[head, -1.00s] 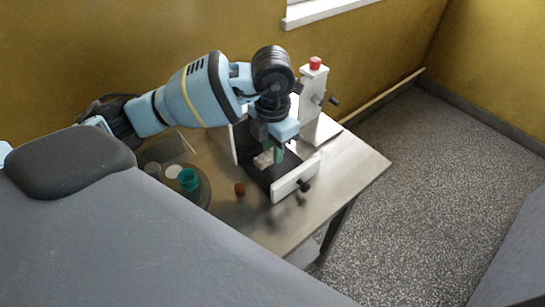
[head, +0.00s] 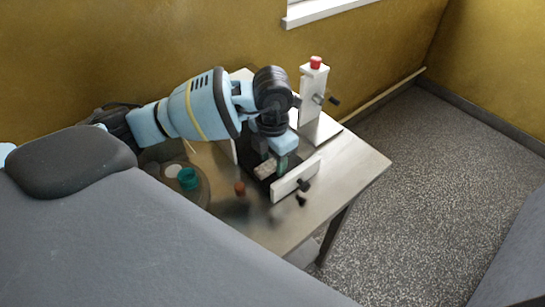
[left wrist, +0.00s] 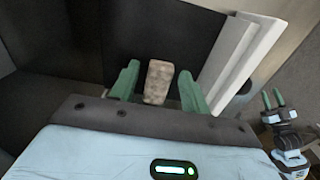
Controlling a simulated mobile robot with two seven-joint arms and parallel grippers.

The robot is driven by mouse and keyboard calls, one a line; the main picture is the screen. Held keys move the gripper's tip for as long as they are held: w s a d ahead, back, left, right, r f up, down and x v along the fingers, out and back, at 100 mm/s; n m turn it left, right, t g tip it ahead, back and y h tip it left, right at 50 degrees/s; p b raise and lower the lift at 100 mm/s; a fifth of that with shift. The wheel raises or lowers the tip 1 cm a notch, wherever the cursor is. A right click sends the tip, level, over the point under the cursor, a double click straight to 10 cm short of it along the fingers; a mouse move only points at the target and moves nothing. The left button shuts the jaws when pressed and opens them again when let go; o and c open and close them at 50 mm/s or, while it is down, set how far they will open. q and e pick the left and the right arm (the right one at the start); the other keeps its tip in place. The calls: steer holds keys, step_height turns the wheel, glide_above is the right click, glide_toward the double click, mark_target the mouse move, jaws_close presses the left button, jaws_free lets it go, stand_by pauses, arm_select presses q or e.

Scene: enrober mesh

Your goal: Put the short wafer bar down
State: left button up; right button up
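The short wafer bar (left wrist: 158,82) is a pale, speckled block. It shows between the two green fingers of my left gripper (left wrist: 159,72) in the left wrist view, with a narrow gap on each side, so the gripper looks open around it. In the head view the bar (head: 265,170) is low over the dark bed between white side walls; I cannot tell whether it touches the bed. My left gripper (head: 272,163) reaches down there, its far finger partly hidden. My right gripper (left wrist: 272,99) shows at the right of the left wrist view, fingers apart and empty.
The white front wall (head: 290,182) with a black knob stands close to the gripper. A white post with a red cap (head: 316,63) stands behind. A teal cup (head: 187,179) on a round tray and a small brown-red piece (head: 240,188) are at left. The table's right end (head: 365,165) is clear.

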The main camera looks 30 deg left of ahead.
mark_target(272, 162)
arm_select(q)
steer(key=shift+r, duration=0.55)
step_height(272, 162, up, 11)
steer(key=shift+r+p, duration=0.15)
steer(key=shift+p, duration=0.15)
stand_by(0.7)
stand_by(0.4)
